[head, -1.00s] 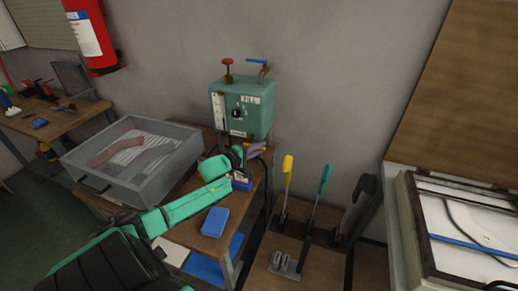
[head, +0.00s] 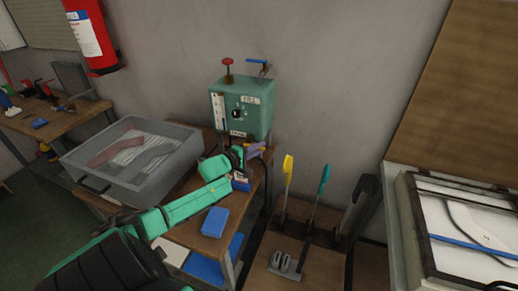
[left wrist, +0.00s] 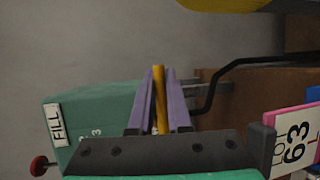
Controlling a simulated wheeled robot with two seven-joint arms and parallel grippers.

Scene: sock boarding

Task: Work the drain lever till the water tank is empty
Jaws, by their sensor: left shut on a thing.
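The water tank is a green box (head: 242,108) against the wall, with a FILL label, a lower label and a white gauge strip (head: 218,112) on its front. The water level is too small to read. My left gripper (head: 256,149) is low at the tank's right front corner. In the left wrist view its two purple fingers (left wrist: 160,90) are shut on a yellow-orange lever (left wrist: 159,75), which stands between them. The tank (left wrist: 95,125) shows beside it there. The lever's base is hidden. My right gripper is not in view.
A blue block (head: 215,222) lies on the wooden bench. Yellow (head: 288,168) and teal (head: 324,178) handled levers stand to the right. A red fire extinguisher (head: 90,35) hangs at upper left.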

